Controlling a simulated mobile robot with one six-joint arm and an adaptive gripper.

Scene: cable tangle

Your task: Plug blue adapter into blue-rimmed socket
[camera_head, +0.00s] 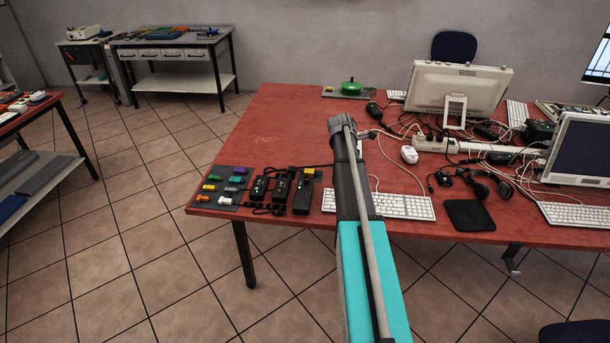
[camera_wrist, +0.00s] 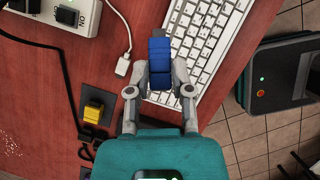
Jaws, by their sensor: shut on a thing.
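The blue adapter (camera_wrist: 159,50) is between the two fingers of my gripper (camera_wrist: 160,72) in the wrist view, and my gripper is shut on it. It is held over the red table beside the white keyboard. In the head view my arm reaches over the table and hides the adapter and the fingertips. I cannot make out a blue-rimmed socket in either view.
A yellow block (camera_wrist: 92,112) and a white cable plug (camera_wrist: 122,68) lie near my gripper.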

